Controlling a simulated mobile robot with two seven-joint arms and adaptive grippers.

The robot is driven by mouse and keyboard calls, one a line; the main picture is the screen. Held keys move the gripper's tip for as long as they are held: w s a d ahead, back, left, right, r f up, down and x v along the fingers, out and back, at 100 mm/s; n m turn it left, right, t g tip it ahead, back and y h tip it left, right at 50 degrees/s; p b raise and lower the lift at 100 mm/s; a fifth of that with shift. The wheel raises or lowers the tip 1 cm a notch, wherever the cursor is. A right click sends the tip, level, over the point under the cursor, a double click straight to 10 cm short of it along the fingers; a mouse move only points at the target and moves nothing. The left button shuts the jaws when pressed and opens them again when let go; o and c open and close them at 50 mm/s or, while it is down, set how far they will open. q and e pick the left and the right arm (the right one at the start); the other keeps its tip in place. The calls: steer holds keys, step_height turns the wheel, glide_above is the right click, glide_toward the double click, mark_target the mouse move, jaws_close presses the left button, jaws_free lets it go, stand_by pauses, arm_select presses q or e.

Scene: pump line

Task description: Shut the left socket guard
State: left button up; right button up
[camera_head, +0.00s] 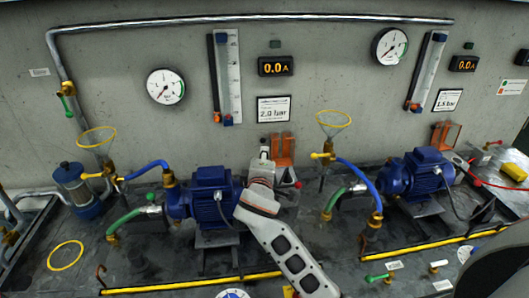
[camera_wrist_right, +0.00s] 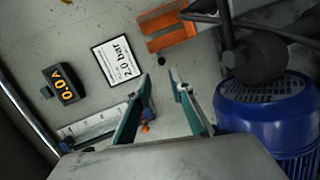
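The left socket guard (camera_head: 284,150) is an orange see-through cover low on the wall, below the 2.0 bar label. It also shows at the top of the right wrist view (camera_wrist_right: 172,38), as orange parts with a grey area between them. How far it stands open is hard to tell. My right gripper (camera_head: 264,146) is just left of the guard in the head view, above the left blue pump. In the right wrist view its green-padded fingers (camera_wrist_right: 159,80) are apart with nothing between them, clear of the guard in the picture. My left gripper is not in view.
The left blue pump motor (camera_head: 211,188) stands close to my right arm. A yellow-rimmed funnel (camera_head: 333,119) and a blue hose (camera_head: 360,174) are right of the guard. A second orange guard (camera_head: 446,134) is further right. The 2.0 bar label (camera_head: 272,109) is above.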

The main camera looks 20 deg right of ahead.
steer(key=shift+v, duration=2.25)
